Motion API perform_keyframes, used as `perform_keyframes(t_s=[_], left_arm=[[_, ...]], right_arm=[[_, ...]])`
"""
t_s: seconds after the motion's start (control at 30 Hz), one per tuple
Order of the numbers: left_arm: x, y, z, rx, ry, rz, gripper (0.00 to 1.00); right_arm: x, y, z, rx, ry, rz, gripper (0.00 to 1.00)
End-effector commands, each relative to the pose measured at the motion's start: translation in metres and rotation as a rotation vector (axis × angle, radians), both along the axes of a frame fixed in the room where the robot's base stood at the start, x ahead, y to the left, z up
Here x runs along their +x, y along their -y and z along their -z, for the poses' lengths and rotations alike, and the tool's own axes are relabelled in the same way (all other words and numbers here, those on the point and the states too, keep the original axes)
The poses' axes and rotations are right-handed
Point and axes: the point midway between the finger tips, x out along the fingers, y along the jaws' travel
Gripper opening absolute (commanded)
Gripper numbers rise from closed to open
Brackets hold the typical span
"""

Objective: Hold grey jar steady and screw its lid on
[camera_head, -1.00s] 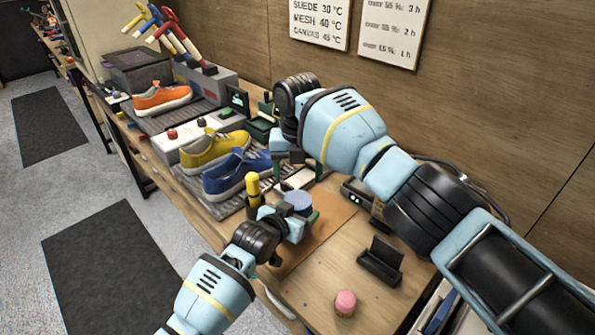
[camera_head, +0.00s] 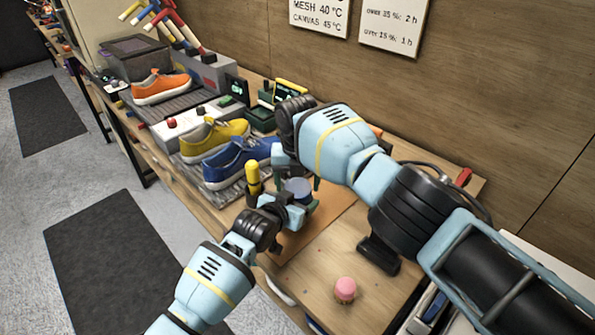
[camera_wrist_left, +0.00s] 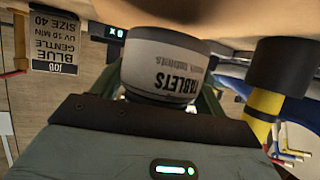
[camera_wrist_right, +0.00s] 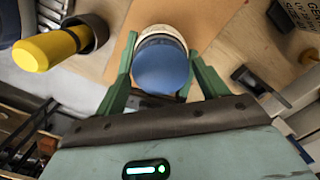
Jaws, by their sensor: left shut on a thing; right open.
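The grey jar (camera_wrist_left: 163,62) stands on the brown mat, its "TABLETS" label upside down in the left wrist view. My left gripper (camera_wrist_left: 160,95) is shut on the jar from the side, one green finger along each flank. The round blue lid (camera_wrist_right: 160,68) covers most of the jar's mouth in the right wrist view; whether it is threaded on cannot be told. It also shows in the head view (camera_head: 298,187). My right gripper (camera_wrist_right: 162,85) is open above the jar, its green fingers on either side of the lid, with small gaps.
A yellow-topped tool in a dark cup (camera_head: 253,178) stands close to the left of the jar. A blue sneaker (camera_head: 238,162) lies behind it. A black holder (camera_head: 380,255) and a pink piece (camera_head: 345,290) are to the right. The front of the brown mat (camera_head: 325,218) is clear.

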Motion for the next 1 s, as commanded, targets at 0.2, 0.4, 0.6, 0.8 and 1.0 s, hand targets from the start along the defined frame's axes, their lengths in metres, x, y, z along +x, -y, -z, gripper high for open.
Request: perform_keyframes(t_s=[0.2,0.4,0.6,0.8,1.0], left_arm=[[0.0003,0.0002,-0.0011,-0.001,0.002,0.000,0.09],[0.0003,0.0002,-0.0011,-0.001,0.002,0.000,0.09],[0.0003,0.0001,-0.0010,-0.001,0.002,0.000,0.09],[0.0003,0.0001,-0.0010,-0.001,0.002,0.000,0.09],[0.0003,0.0000,-0.0009,-0.001,0.002,0.000,0.09]], right_arm=[[0.0005,0.0009,0.0085,-0.001,0.001,0.001,0.72],[0.0006,0.0007,0.0088,-0.001,0.002,0.000,0.72],[0.0006,0.0007,0.0087,-0.001,0.002,0.001,0.55],[0.0006,0.0008,0.0086,-0.001,0.001,0.001,0.36],[0.0002,0.0004,0.0089,0.005,0.000,0.126,0.35]])
